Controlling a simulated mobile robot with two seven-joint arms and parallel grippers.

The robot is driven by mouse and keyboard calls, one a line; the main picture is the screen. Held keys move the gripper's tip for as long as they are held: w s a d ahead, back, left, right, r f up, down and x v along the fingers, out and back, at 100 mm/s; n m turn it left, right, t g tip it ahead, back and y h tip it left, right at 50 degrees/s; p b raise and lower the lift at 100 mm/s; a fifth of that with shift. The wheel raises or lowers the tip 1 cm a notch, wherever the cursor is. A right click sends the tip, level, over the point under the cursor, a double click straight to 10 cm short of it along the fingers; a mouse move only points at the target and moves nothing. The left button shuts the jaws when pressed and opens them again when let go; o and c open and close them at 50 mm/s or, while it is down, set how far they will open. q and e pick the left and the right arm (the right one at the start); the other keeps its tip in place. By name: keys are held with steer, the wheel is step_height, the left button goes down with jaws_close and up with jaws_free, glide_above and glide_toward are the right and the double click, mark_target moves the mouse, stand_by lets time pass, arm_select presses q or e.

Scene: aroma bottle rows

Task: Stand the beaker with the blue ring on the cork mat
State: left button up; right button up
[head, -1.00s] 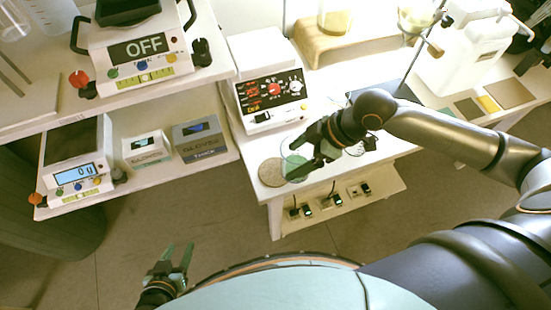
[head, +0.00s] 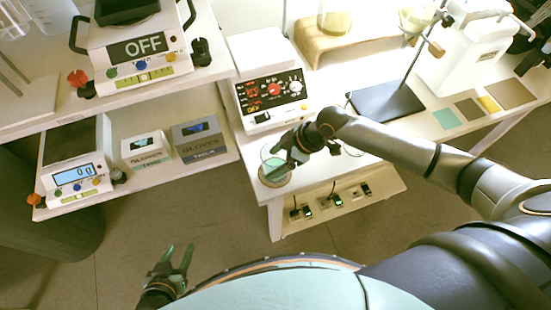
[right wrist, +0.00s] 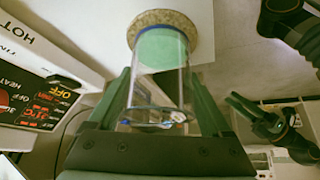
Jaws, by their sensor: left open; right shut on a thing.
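In the head view the beaker (head: 268,153) is partly hidden by the gripper. The round cork mat (right wrist: 185,20) lies directly beyond the beaker's base; in the head view the mat (head: 283,181) shows below the gripper. The beaker is over the mat and looks about upright; I cannot tell whether its base touches. My left gripper (head: 178,260) is open and empty, low over the floor.
A hot plate (head: 270,92) stands just behind the mat. A dark stand base (head: 386,101) and several flat coloured squares (head: 446,118) lie to the right. The mat is near the table's front left corner. Shelves with scales (head: 75,175) and glove boxes (head: 200,138) stand left.

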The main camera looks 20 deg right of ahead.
steer(key=shift+f, duration=0.1)
steer(key=o, duration=1.3)
steer(key=v, duration=1.2)
steer(key=shift+p, duration=0.35)
